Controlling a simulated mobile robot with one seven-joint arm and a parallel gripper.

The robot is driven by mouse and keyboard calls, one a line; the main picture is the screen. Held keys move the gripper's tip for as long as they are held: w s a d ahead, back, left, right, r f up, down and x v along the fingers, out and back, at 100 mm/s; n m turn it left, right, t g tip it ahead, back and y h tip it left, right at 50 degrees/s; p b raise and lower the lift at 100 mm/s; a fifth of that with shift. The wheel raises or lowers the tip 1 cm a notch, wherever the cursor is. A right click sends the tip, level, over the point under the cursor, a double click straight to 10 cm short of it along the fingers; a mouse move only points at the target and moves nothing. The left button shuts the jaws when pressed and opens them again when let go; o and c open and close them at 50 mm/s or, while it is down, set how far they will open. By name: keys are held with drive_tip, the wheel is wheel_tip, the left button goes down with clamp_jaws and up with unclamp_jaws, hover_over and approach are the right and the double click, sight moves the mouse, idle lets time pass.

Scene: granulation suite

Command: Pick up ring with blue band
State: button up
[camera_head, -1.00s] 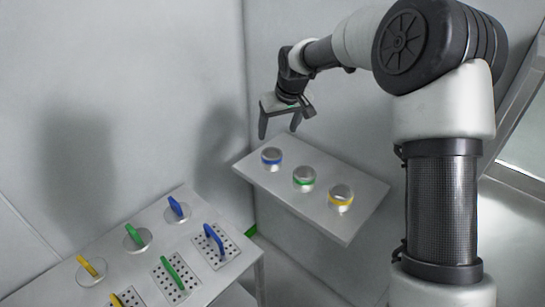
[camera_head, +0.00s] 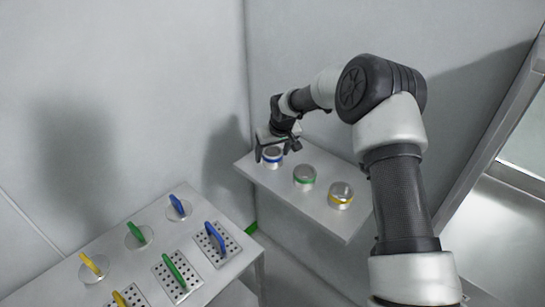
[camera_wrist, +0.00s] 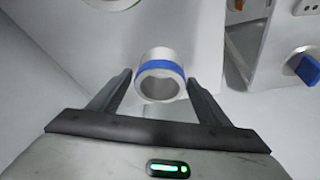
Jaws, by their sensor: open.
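The ring with the blue band (camera_head: 272,159) is a short silver cylinder standing upright at the far left end of a grey wall shelf (camera_head: 315,214). My gripper (camera_head: 276,150) is open and has its fingers down around this ring. In the wrist view the blue-banded ring (camera_wrist: 160,70) lies between the two open fingers of my gripper (camera_wrist: 158,92), with a small gap visible on each side. The jaws are not closed on it. The gripper partly hides the ring's upper part in the head view.
A ring with a green band (camera_head: 304,179) and one with a yellow band (camera_head: 340,199) stand beside it on the shelf. At lower left, a table (camera_head: 215,283) holds round discs and perforated plates with blue, green and yellow handles. Walls stand close behind the shelf.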

drive_tip(key=shift+f, duration=0.2)
drive_tip(key=shift+r, duration=0.1)
drive_tip(key=c, duration=1.3)
